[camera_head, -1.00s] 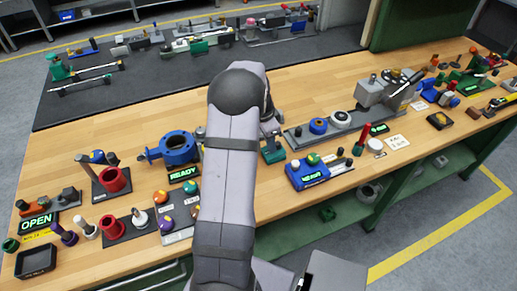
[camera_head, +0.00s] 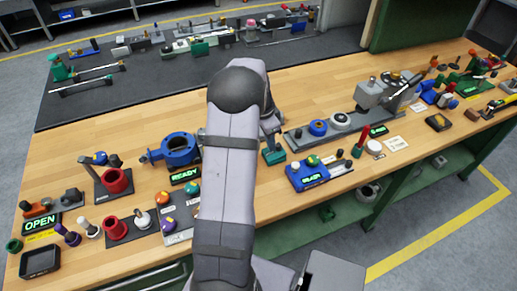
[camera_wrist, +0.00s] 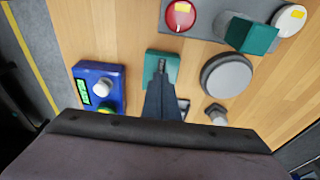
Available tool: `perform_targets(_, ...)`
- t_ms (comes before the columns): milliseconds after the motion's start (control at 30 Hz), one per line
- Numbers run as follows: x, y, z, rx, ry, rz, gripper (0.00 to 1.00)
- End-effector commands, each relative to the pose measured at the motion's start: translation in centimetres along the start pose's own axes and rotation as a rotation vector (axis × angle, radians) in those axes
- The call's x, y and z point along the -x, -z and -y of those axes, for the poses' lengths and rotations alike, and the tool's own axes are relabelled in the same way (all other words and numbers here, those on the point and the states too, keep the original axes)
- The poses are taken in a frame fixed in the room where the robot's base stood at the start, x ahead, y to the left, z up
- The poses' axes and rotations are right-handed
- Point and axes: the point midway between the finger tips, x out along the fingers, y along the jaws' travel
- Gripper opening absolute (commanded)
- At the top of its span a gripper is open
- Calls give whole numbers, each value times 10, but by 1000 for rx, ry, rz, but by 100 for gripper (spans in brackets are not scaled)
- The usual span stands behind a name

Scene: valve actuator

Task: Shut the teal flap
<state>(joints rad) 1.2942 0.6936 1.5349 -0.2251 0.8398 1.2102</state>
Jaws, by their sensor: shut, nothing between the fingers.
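A teal flap (camera_wrist: 257,38) stands raised and tilted on a grey plate (camera_wrist: 207,18) at the upper right of the wrist view. My gripper (camera_wrist: 161,72) is shut and empty. It shows as a dark tapered shape in the middle of the wrist view, over or just in front of a teal block (camera_wrist: 150,58). I cannot tell whether its tips touch that block. The flap lies apart from the fingertips, up and to the right.
The plate also bears a red button (camera_wrist: 180,15) and a white button (camera_wrist: 289,19). A grey disc (camera_wrist: 226,76) and a small metal nut (camera_wrist: 215,114) lie below the flap. A blue box (camera_wrist: 98,85) with knobs and a display stands left. Bare wood lies between.

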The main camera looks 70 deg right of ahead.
Motion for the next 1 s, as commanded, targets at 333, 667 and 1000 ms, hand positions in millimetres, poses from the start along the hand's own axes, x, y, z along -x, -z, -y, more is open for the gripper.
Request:
perform_targets(333,26,12,3,1,13,-17,0)
perform_targets(667,42,13,2,2,9,-14,0)
perform_targets(1000,49,14,2,3,8,-13,0)
